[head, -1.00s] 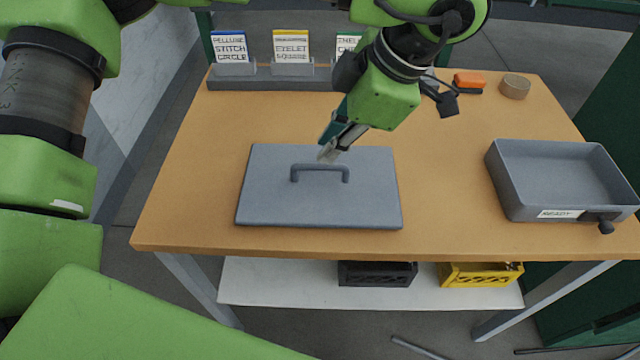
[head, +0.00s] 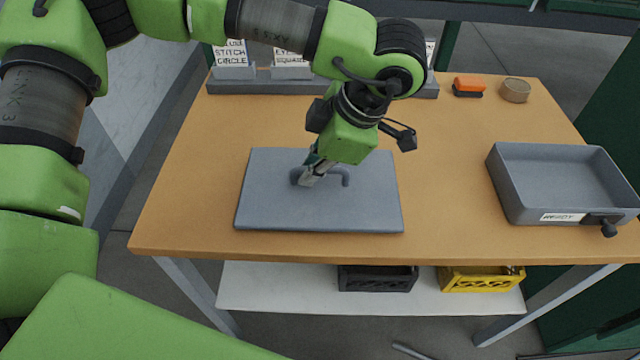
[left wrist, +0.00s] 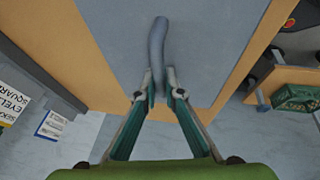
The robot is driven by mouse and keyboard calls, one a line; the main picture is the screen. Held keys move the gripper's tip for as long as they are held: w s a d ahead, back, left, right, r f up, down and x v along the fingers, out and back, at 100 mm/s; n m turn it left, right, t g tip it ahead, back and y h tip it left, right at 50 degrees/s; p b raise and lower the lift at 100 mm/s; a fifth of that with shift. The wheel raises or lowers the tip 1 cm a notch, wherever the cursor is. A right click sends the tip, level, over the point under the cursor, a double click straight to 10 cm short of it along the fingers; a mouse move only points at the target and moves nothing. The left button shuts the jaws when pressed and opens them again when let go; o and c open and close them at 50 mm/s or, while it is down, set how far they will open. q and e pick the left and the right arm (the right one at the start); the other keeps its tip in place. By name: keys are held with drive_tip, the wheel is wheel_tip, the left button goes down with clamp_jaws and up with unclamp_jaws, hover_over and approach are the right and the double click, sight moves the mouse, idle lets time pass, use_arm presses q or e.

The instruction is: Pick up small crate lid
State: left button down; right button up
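The small crate lid (head: 270,212) is a flat grey rectangular plate lying on the wooden table, with a raised bar handle (head: 346,179) on top. The lid (left wrist: 205,35) and its handle (left wrist: 157,42) also fill the upper middle of the left wrist view. My left gripper (head: 306,180) is down at the left end of the handle. In the left wrist view its fingers (left wrist: 160,76) stand apart, one on each side of the handle's near end; the left finger looks very close to the bar. My right gripper is not in view.
A grey open tray (head: 495,185) labelled READY stands at the table's right. An orange-topped block (head: 468,86) and a round tan item (head: 515,90) sit at the back right. A card rack (head: 260,86) lines the back edge. Table between lid and tray is clear.

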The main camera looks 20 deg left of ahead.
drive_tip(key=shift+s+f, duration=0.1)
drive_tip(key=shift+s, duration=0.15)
use_arm(q)
drive_tip(key=shift+r, duration=0.15)
drive_tip(key=shift+r, duration=0.25)
wheel_tip(320, 180, up, 2)
drive_tip(key=shift+r, duration=0.1)
drive_tip(key=s+d+r, duration=0.3)
drive_tip(key=s+r, duration=0.7)
drive_tip(key=s, duration=0.3)
drive_tip(key=shift+s+p, duration=0.4)
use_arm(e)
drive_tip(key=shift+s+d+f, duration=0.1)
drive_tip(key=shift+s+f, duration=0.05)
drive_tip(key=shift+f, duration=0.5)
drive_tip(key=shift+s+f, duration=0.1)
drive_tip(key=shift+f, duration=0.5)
use_arm(q)
drive_tip(key=shift+w, duration=0.15)
